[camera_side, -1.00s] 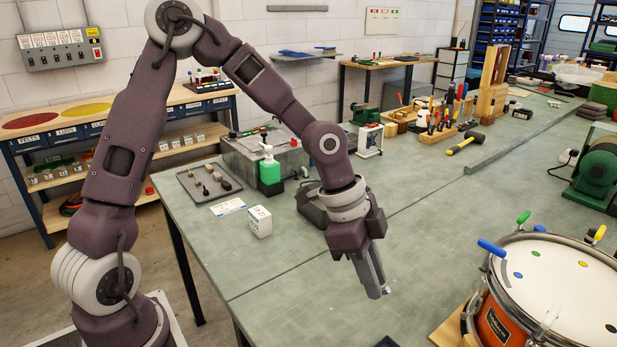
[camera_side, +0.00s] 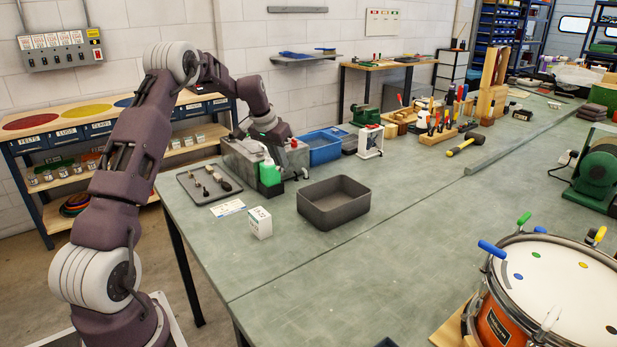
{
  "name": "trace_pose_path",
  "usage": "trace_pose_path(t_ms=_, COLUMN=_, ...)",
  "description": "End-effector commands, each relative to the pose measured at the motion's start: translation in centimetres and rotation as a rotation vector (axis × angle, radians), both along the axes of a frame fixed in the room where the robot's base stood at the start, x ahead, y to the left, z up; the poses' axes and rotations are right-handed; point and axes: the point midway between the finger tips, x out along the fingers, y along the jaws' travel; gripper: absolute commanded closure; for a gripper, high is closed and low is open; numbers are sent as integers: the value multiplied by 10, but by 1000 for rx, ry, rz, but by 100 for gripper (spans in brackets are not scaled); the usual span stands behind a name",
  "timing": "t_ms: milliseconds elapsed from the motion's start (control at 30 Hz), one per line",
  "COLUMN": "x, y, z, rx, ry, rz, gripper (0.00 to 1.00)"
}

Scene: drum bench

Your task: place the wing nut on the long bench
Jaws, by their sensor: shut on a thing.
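I cannot pick out the wing nut anywhere. The bench has a grey-green top with a wide bare area in front and in the middle.
A dark open bin (camera_side: 334,205) stands mid-bench. A white box (camera_side: 259,224) stands in front. A drum (camera_side: 545,290) is at right.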

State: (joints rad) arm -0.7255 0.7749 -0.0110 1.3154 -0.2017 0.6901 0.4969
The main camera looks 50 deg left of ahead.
Motion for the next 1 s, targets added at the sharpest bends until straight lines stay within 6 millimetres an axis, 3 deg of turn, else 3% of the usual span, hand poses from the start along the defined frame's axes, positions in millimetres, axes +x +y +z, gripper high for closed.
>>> trace_pose_path(t_ms=100, x=-6, y=19, z=0, rx=-2, ry=1, rz=45, gripper=100)
trace_pose_path(t_ms=333, x=-5, y=16, z=-40, rx=-3, ry=4, rz=38, gripper=100)
trace_pose_path(t_ms=533, x=-7, y=15, z=-47, rx=-16, ry=24, rz=37, gripper=100)
trace_pose_path(t_ms=700, x=-8, y=15, z=-86, rx=-20, ry=28, rz=37, gripper=100)
trace_pose_path(t_ms=1000, x=-8, y=14, z=-133, rx=-20, ry=26, rz=37, gripper=100)
